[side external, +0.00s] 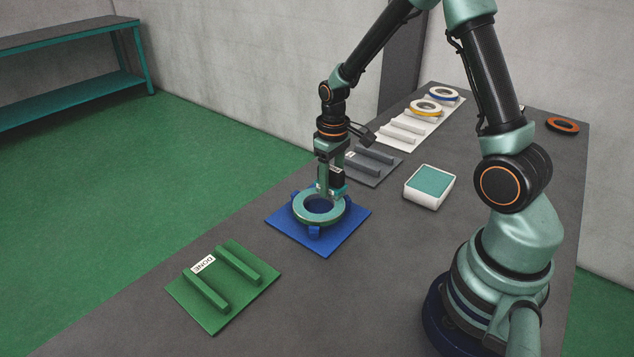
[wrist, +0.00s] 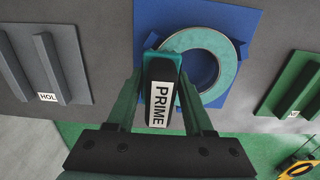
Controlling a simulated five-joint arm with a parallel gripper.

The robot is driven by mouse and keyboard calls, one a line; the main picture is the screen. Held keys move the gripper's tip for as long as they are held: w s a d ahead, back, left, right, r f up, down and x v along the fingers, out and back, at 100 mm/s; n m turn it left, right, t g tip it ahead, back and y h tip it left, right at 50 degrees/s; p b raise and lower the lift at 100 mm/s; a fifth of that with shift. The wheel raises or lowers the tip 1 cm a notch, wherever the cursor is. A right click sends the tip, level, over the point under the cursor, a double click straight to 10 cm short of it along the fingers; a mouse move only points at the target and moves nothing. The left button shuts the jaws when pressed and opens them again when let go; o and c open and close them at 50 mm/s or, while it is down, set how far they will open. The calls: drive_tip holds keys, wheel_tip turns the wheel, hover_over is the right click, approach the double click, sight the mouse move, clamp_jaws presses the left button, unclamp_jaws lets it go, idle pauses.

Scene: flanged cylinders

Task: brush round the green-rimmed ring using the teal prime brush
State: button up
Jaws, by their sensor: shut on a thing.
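The green-rimmed ring (side external: 303,214) lies flat on the blue fixture plate (side external: 329,243), between blue blocks. It also shows in the wrist view (wrist: 237,60), partly hidden by the brush. My gripper (wrist: 161,98) is shut on the prime brush (wrist: 159,92), a dark block with a white PRIME label and a teal end. In the side view my gripper (side external: 331,188) points down over the far side of the ring. The brush's teal end overlaps the ring's rim in the wrist view; I cannot tell for certain whether it touches.
A green DONE rack (side external: 222,287) stands empty at the front left. A grey rack (side external: 371,166) stands behind the blue plate. A white tray with a teal pad (side external: 430,187) is to the right.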

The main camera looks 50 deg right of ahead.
sight(305, 193)
drive_tip(key=shift+s+a, duration=0.25)
drive_tip(key=shift+s, duration=0.95)
drive_tip(key=shift+s+a, duration=0.75)
drive_tip(key=shift+s, duration=0.1)
drive_tip(key=shift+s+a, duration=0.3)
drive_tip(key=shift+a, duration=1.85)
drive_tip(key=shift+w+a, duration=0.35)
drive_tip(key=shift+a, duration=0.3)
drive_tip(key=shift+w+a, duration=0.75)
drive_tip(key=shift+w, duration=0.15)
drive_tip(key=shift+w+a, duration=0.15)
drive_tip(key=shift+w, duration=0.95)
drive_tip(key=shift+w+d, duration=0.15)
drive_tip(key=shift+w, duration=0.4)
drive_tip(key=shift+w+d, duration=0.15)
drive_tip(key=shift+w, duration=0.4)
drive_tip(key=shift+w+d, duration=0.45)
drive_tip(key=shift+w, duration=0.15)
drive_tip(key=shift+w+d, duration=0.4)
drive_tip(key=shift+d, duration=0.3)
drive_tip(key=shift+w+d, duration=0.15)
drive_tip(key=shift+d, duration=0.95)
drive_tip(key=shift+d+r, duration=0.1)
drive_tip(key=shift+r, duration=0.1)
wheel_tip(305, 193, up, 8)
drive_tip(key=shift+f, duration=0.15)
